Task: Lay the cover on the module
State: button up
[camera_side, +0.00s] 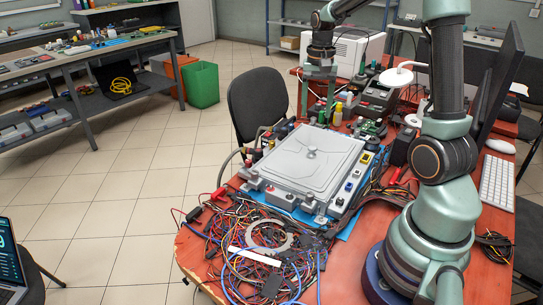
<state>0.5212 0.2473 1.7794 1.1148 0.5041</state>
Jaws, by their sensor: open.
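The cover (290,168) is a flat light-grey plate with rounded corners and a small round knob in its middle. It lies flat on the module (265,187), whose grey edge and coloured connectors show around it. The cover hides the module's inside; I cannot tell whether it is fully seated along every edge. My gripper (317,115) points down near the cover's far edge, above and behind the knob in the picture. Its two fingers are apart, with nothing between them. It does not touch the knob.
A tangle of wires (255,250) covers the red table's (190,258) front, with a pale ring on it. Small bottles (338,113), a black device (378,95) and a white lamp (397,77) stand behind. A keyboard (497,183) lies right. A black chair (257,105) stands close behind left.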

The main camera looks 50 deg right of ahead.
jog(key=s+a+r+n+t, duration=0.2)
jog(key=a+n, duration=0.4)
jog(key=a, duration=0.4)
jog(key=s+a+r+n+t, duration=0.3)
jog(key=s+a+r+n, duration=0.1)
jog(key=a, duration=0.6)
jog(key=shift+s+a+r+n+t, duration=0.15)
jog(key=shift+s+r+n+t, duration=0.25)
jog(key=shift+n, duration=0.5)
